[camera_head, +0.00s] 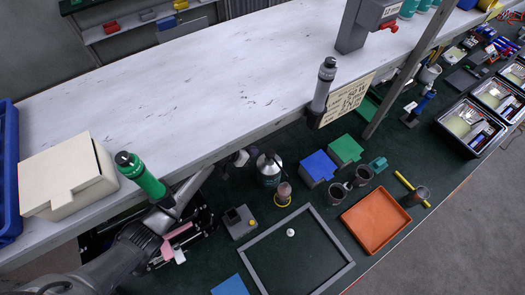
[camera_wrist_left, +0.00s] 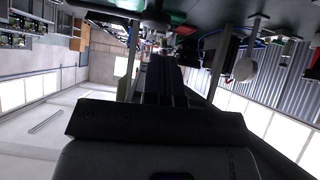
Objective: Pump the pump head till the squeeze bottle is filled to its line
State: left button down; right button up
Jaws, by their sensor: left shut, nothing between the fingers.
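A dark pump bottle (camera_head: 269,172) with a grey pump head stands on the green worktop just below the white shelf's edge. In front of it is a small squeeze bottle (camera_head: 283,190), pinkish, in a yellow ring; its line and fill level are too small to read. My left arm reaches in from the lower left under the shelf edge, which partly hides its end, left of the pump bottle. In the left wrist view my left gripper (camera_wrist_left: 166,78) is shut with nothing between its fingers. My right gripper is out of view.
A grey box (camera_head: 239,222), a grey frame (camera_head: 300,250), blue (camera_head: 318,167) and green (camera_head: 345,149) blocks and an orange tray (camera_head: 375,220) stand around the bottles. The frame's inside is mostly clear.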

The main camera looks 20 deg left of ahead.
aim_at(268, 152)
pick_arm(q)
jog(key=shift+x, duration=2.85)
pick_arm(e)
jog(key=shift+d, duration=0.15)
